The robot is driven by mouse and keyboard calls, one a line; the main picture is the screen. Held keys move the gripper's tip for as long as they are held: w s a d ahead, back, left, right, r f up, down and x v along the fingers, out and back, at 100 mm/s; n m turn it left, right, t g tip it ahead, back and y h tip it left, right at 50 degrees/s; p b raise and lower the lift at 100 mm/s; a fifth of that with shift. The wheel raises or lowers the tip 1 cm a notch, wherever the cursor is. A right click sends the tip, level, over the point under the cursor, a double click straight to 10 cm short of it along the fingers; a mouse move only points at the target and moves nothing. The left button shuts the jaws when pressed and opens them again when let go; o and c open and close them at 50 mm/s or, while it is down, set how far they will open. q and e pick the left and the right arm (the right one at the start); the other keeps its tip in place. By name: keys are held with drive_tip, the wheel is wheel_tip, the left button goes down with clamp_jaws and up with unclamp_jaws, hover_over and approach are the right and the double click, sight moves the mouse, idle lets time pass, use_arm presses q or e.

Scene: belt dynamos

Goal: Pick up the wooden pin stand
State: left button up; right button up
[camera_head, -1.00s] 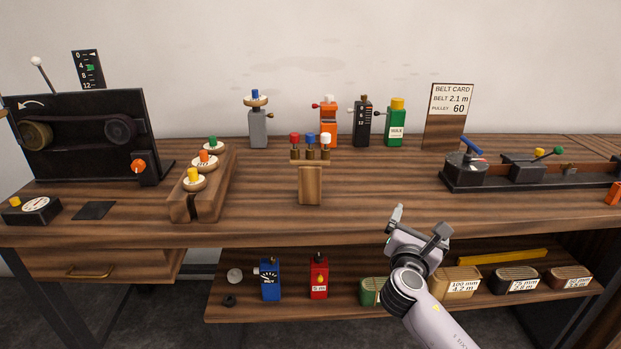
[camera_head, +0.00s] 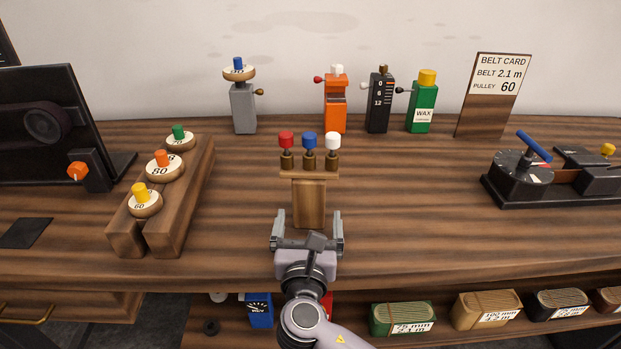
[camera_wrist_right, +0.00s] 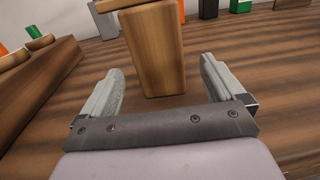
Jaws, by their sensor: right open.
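The wooden pin stand (camera_head: 309,204) stands upright on the bench, a block post with a wider top bar. Three pins with red, blue and white heads stand in the bar. My right gripper (camera_head: 308,217) is just in front of the post, its fingers spread to either side and pointing at it. In the right wrist view the post (camera_wrist_right: 156,50) is seen between and beyond the two open fingers (camera_wrist_right: 162,80), not gripped. The pins are out of that view. My left gripper is not in view.
A slanted wooden rack (camera_head: 190,205) with numbered discs stands to the left. Grey, orange, black and green (camera_head: 422,108) devices stand behind. A belt card (camera_head: 492,95) and a black dial device (camera_head: 520,175) are to the right. The bench right of the stand is clear.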

sight(309, 197)
drive_tip(key=shift+w, duration=1.2)
drive_tip(key=shift+w+d+f, duration=0.1)
drive_tip(key=shift+w, duration=1.1)
drive_tip(key=shift+w+d, duration=0.1)
drive_tip(key=shift+w, duration=1.05)
drive_tip(key=c, duration=1.3)
drive_tip(key=shift+c, duration=1.1)
drive_tip(key=shift+r, duration=0.25)
wheel_tip(309, 197, up, 20)
drive_tip(key=p, duration=0.2)
drive_tip(key=shift+p, duration=0.35)
drive_tip(key=shift+f, duration=0.1)
